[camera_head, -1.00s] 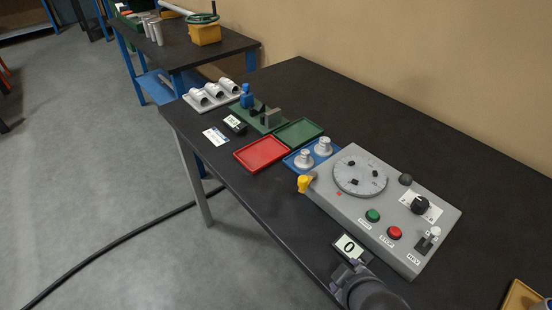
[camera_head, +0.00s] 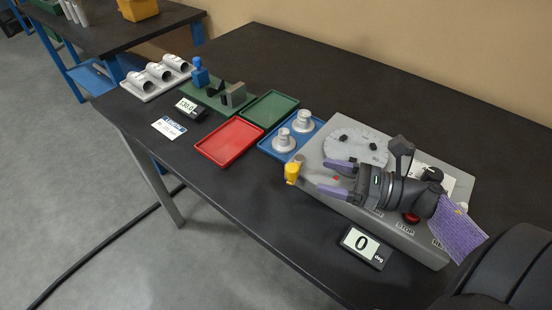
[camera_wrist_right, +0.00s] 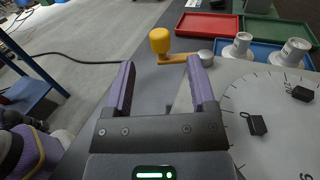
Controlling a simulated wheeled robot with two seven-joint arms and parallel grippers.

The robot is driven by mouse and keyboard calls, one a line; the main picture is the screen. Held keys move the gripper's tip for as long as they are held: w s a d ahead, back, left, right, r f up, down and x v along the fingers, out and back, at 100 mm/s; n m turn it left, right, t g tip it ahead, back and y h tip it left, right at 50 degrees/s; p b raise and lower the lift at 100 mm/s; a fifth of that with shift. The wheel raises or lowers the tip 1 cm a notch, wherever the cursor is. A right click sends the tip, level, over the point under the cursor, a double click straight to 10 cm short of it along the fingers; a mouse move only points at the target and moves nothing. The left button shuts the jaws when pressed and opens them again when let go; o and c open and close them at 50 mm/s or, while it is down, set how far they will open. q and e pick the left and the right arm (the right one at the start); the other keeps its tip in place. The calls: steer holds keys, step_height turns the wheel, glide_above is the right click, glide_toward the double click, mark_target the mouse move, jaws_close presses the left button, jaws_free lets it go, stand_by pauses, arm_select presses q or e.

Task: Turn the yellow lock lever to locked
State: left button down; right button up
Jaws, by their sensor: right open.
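The yellow lock lever (camera_head: 292,173) sits at the left corner of the grey control box (camera_head: 314,157). In the right wrist view the lever shows a yellow knob (camera_wrist_right: 160,40) on an orange-yellow arm that runs right to a round metal pivot (camera_wrist_right: 206,57). My right gripper (camera_head: 328,177) is open and empty over the box, its purple fingers pointing left at the lever, a short way apart from it. In the wrist view the lever lies beyond the fingertips (camera_wrist_right: 161,64). My left gripper is not in view.
A dial disc (camera_head: 357,147) is on the box; my right arm covers part of its buttons. A display reading 0 (camera_head: 362,246) lies in front. A blue tray (camera_head: 268,148) with two metal parts, a red tray (camera_head: 229,142) and a green tray (camera_head: 270,107) stand left.

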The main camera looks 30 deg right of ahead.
mark_target(296, 165)
steer(key=x, duration=0.9)
steer(key=shift+w+a, duration=0.1)
steer(key=shift+a, duration=0.05)
jaws_close()
stand_by(1.0)
